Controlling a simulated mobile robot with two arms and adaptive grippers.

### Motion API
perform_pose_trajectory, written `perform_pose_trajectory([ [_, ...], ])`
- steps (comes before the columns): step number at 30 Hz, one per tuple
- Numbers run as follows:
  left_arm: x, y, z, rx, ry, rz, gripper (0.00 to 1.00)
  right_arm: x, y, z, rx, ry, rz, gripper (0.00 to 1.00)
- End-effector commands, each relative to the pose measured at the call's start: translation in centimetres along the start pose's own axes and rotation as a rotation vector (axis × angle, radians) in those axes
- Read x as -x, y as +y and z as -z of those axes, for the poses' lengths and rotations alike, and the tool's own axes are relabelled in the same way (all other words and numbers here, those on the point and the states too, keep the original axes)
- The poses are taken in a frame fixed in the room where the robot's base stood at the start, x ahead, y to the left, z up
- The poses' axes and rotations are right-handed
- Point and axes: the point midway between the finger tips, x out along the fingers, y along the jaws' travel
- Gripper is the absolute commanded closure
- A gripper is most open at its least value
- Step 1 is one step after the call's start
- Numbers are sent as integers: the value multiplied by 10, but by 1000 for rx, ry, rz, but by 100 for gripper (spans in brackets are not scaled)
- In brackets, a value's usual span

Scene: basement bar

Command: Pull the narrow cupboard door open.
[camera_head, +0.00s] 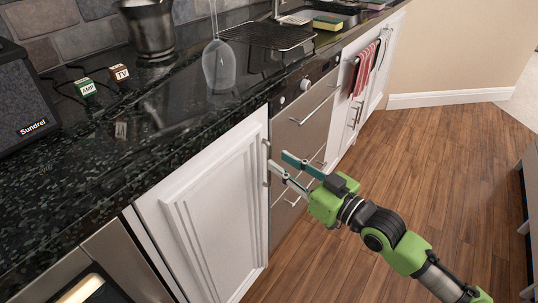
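The narrow cupboard door (215,215) is a white raised-panel door under the dark counter, left of the steel oven. Its slim vertical metal handle (267,152) is near the door's upper right edge. The door looks shut or nearly so; I cannot tell if there is a small gap. My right gripper (279,161) comes in from the lower right, its fingers pointing left at the handle. Its teal and grey fingers are apart with nothing visibly between them. The grey fingertip is close to the handle; contact cannot be told. My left gripper is not in view.
The steel oven (303,112) with bar handles stands right of the door. A striped towel (364,70) hangs farther along. The counter (165,130) carries a speaker (22,100), two small labelled boxes, an upturned glass (219,66) and a wire rack.

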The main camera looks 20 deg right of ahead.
Motion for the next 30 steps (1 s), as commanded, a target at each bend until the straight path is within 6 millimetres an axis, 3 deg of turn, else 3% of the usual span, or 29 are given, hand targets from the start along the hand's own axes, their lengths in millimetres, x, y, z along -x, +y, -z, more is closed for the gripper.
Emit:
perform_pose_trajectory([
  [9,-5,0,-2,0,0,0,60,-43,1,0,-1,2,-2,76],
  [23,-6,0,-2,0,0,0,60,-53,0,0,0,-1,0,76],
  [26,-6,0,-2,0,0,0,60,-53,0,0,0,-1,-1,100],
  [30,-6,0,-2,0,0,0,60,-53,0,0,0,-1,0,100],
])
